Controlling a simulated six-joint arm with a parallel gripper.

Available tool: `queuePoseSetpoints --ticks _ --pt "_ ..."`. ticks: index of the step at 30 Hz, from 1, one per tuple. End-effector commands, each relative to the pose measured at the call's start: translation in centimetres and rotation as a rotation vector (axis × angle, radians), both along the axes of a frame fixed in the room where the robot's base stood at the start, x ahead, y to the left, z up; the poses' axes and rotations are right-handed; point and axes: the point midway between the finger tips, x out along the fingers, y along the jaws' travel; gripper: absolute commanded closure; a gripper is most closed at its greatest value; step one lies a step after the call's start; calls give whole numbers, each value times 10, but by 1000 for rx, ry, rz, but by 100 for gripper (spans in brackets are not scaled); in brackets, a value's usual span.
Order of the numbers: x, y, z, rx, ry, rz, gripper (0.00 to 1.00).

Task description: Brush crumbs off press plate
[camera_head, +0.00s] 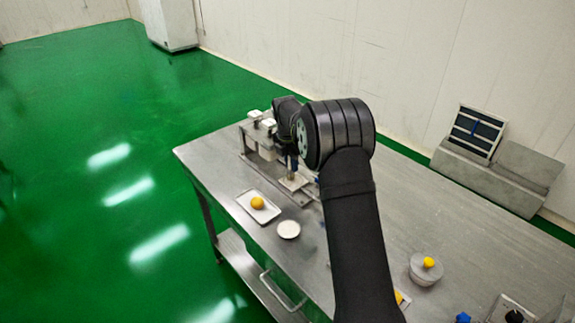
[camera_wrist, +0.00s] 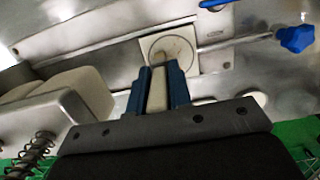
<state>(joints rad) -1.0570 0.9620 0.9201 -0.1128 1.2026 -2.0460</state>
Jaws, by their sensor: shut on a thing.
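My gripper (camera_wrist: 157,88) is shut, its two blue fingers on either side of a pale, narrow handle, which I take to be the brush (camera_wrist: 157,97). The brush's far end is hard to make out. Beyond the fingertips in the wrist view lies the press plate (camera_wrist: 188,59), a pale square with a round outline. A brownish patch shows on it; I cannot tell whether it is crumbs or bristles. In the head view my gripper (camera_head: 291,166) points down over the plate (camera_head: 296,183) at the machine, and my arm hides part of it.
A white tray (camera_head: 245,198) with a yellow-orange ball (camera_head: 258,203) and a white round dish (camera_head: 289,229) stand on the metal table (camera_head: 235,165). A grey lidded pot (camera_head: 425,273) is at the right.

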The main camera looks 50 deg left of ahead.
Motion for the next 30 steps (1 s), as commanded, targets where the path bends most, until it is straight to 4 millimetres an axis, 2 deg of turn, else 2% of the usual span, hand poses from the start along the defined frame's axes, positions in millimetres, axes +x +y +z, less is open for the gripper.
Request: queuePoseSetpoints --ticks 7,18,30 --pt "23 0 -1 1 0 -2 100" --pt "23 -34 0 -1 0 -1 100" --pt "-15 -32 0 0 0 3 100"
